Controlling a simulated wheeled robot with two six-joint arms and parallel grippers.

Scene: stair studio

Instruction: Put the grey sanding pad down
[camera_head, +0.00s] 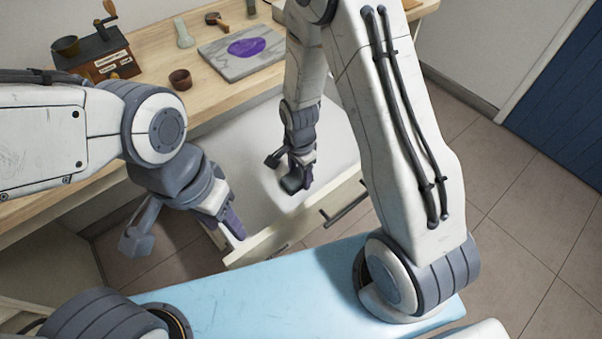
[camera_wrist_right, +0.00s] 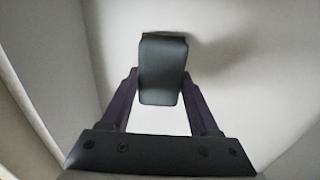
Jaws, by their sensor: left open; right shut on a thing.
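The grey sanding pad (camera_head: 291,184) is a small dark block between the fingers of my right gripper (camera_head: 296,177). In the right wrist view the pad (camera_wrist_right: 162,72) sits between both fingers of the gripper (camera_wrist_right: 162,92), with its far end close to a pale surface and a shadow beside it. My right gripper is shut on the pad, inside the open drawer (camera_head: 290,230). I cannot tell whether the pad touches the drawer floor. My left gripper (camera_head: 236,228) is open and empty at the drawer's front left corner.
The wooden worktop (camera_head: 160,112) behind holds a grey slab (camera_head: 225,62) with a purple patch, a brown cup (camera_head: 180,79), a dark box (camera_head: 98,58) and a pale green bottle (camera_head: 183,33). The drawer's visible pale floor looks clear around the pad.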

